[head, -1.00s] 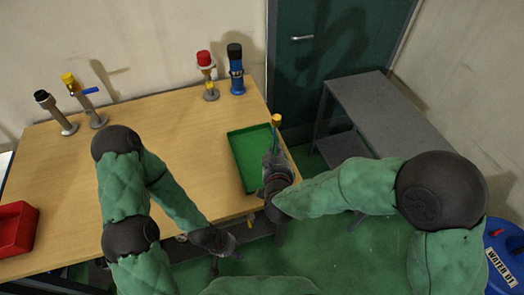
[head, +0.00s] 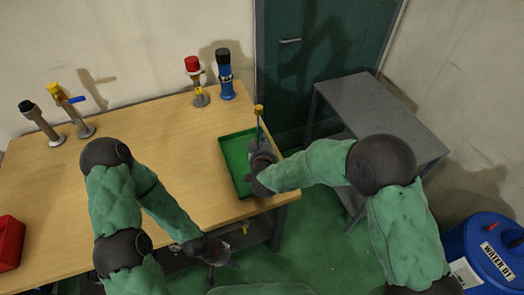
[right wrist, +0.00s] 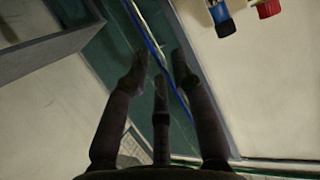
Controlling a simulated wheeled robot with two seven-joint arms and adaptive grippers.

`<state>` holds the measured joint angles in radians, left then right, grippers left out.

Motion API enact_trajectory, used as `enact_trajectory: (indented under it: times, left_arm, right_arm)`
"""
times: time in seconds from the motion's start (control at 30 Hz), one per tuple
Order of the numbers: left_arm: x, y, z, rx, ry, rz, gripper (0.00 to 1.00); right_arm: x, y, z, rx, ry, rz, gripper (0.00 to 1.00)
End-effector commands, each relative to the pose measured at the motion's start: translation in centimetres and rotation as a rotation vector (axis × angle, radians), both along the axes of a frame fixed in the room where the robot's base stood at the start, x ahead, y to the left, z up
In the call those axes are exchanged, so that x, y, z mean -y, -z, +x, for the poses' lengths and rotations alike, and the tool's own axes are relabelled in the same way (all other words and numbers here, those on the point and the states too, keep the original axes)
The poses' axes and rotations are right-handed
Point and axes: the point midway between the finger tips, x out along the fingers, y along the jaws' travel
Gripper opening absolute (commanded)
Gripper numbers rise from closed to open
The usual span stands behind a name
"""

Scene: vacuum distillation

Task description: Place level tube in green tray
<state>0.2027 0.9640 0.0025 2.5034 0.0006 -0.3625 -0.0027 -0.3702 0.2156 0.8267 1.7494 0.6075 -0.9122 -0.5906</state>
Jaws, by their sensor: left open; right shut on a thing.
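The level tube is a thin blue stick with an orange-yellow top (head: 259,109). It stands roughly upright in my right gripper (head: 262,147), which is shut on it. The green tray (head: 231,162) lies flat on the table near its right end. My right gripper is over the tray's right side and hides part of it; its height above the tray is hard to tell. In the right wrist view the blue tube (right wrist: 150,42) runs diagonally past the dark fingers (right wrist: 158,72). My left gripper (head: 218,262) is open and empty, low at the table's front edge.
A red-topped device (head: 196,82) and a blue device (head: 225,75) stand at the back of the table. Two more tilted devices stand at the back left. A red bin (head: 10,243) is at the left. A grey side table (head: 380,110) is at the right. The table's middle is clear.

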Motion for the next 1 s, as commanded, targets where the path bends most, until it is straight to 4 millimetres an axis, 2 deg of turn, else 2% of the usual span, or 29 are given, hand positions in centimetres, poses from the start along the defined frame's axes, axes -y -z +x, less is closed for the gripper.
enact_trajectory:
  times: [0.1, 0.37, 0.6, 1.0]
  left_arm:
    - [0.0, 0.6, 0.0, 0.000, 0.000, 0.000, 0.48]
    - [0.0, 1.0, 0.0, 0.001, 0.000, 0.000, 0.48]
    - [0.0, 2.4, 0.0, 0.000, 0.000, 0.000, 0.48]
    - [0.0, 2.6, 0.0, 0.000, 0.000, 0.000, 0.48]
  right_arm:
    - [0.3, 1.3, 1.0, 0.001, 0.001, 0.000, 0.00]
    - [0.6, 2.5, 2.1, 0.001, 0.000, 0.000, 0.00]
    - [0.7, 5.8, 2.2, 0.000, 0.000, -0.001, 0.00]
    - [0.6, 6.1, 2.2, 0.002, 0.000, 0.000, 0.00]
